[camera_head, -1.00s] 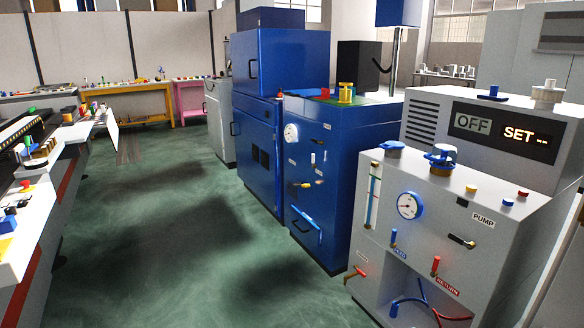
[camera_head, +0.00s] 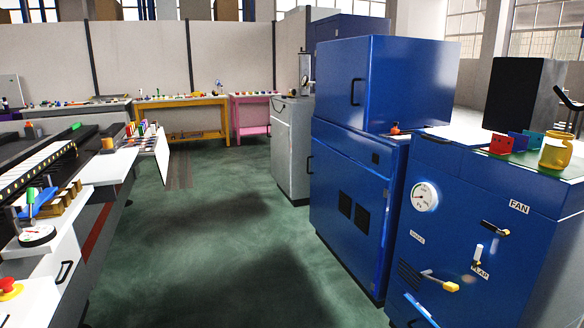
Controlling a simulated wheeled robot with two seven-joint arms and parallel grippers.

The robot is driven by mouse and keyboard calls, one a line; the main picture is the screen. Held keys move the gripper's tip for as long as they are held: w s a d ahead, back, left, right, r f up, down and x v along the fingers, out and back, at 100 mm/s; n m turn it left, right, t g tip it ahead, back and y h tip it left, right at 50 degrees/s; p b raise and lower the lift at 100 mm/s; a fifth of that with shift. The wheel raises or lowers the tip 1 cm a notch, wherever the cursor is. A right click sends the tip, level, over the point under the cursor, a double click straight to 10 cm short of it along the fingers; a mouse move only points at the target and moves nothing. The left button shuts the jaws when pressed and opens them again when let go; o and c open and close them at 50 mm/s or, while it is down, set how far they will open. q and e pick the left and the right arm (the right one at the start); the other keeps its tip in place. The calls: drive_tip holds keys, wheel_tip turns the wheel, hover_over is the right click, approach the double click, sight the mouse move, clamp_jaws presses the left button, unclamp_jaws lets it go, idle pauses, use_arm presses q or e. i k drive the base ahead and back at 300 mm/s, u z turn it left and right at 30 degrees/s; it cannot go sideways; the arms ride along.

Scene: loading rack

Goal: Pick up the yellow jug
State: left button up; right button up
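A yellow jug (camera_head: 555,152) stands on top of the blue cabinet with the round gauge, at the right of the head view. It sits near the right edge of a green mat (camera_head: 525,160). Beside it on the left are a red block and a blue block. Neither of my grippers shows in the view.
The blue gauge cabinet (camera_head: 475,205) and a taller blue cabinet (camera_head: 350,180) line the right side. A black box (camera_head: 522,95) stands behind the jug. Workbenches with small items line the left. The green floor (camera_head: 215,230) between them is clear.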

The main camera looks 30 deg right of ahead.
sight(557, 148)
drive_tip(key=z, duration=0.55)
drive_tip(key=i, duration=1.6)
drive_tip(key=z, duration=1.15)
